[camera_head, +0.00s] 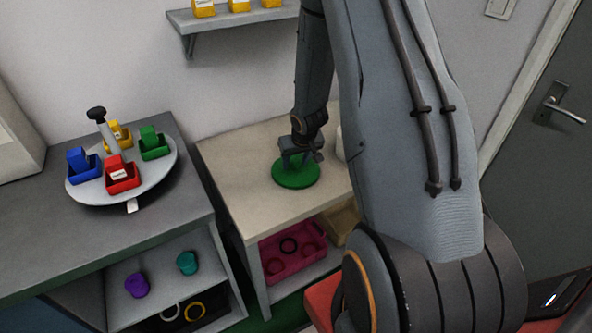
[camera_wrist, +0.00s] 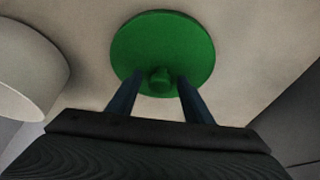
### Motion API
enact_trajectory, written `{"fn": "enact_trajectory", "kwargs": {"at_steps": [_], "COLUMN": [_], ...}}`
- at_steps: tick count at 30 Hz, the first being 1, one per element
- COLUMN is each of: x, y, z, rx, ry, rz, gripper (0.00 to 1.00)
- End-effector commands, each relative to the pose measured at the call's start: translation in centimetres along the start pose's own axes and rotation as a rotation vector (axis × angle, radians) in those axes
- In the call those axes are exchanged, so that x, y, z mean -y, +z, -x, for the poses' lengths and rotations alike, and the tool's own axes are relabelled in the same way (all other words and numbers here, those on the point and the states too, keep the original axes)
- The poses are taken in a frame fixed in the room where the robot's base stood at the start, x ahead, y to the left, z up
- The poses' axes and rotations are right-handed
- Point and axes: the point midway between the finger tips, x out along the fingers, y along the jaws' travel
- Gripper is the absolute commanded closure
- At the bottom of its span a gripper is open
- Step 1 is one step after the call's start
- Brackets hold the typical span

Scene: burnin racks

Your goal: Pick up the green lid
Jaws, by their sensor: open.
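The green lid (camera_head: 296,174) is a flat round disc lying on the beige table top. In the wrist view the green lid (camera_wrist: 163,42) fills the upper middle, with a small green knob (camera_wrist: 159,78) on it. My gripper (camera_head: 299,160) is over the lid, pointing down. In the wrist view my gripper's two fingers (camera_wrist: 159,88) are apart, one on each side of the knob. I cannot tell whether either finger touches the knob. Part of the lid is hidden behind my gripper in the head view.
A white round container (camera_wrist: 28,75) stands close to the left in the wrist view. A grey table (camera_head: 50,232) at left bears a round turntable (camera_head: 88,190) with coloured bins. A pink crate (camera_head: 306,263) sits on the shelf below. A wall shelf (camera_head: 232,18) holds yellow items.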

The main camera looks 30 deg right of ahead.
Motion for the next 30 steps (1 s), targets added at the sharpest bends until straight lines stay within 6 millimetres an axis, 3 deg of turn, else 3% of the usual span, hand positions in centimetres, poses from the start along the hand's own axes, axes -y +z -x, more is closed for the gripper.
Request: {"fn": "enact_trajectory", "kwargs": {"at_steps": [6,14,23,30], "x": [0.0,0.0,0.0,0.0], "y": [-0.1,-0.1,-0.2,-1.6], "z": [0.0,0.0,0.4,3.6], "rx": [-0.001,-0.001,-0.002,-0.002], "ry": [0.000,0.000,0.000,0.000], "rz": [0.001,0.001,0.001,0.002], "gripper": [0.54,0.97,0.97,0.97]}}
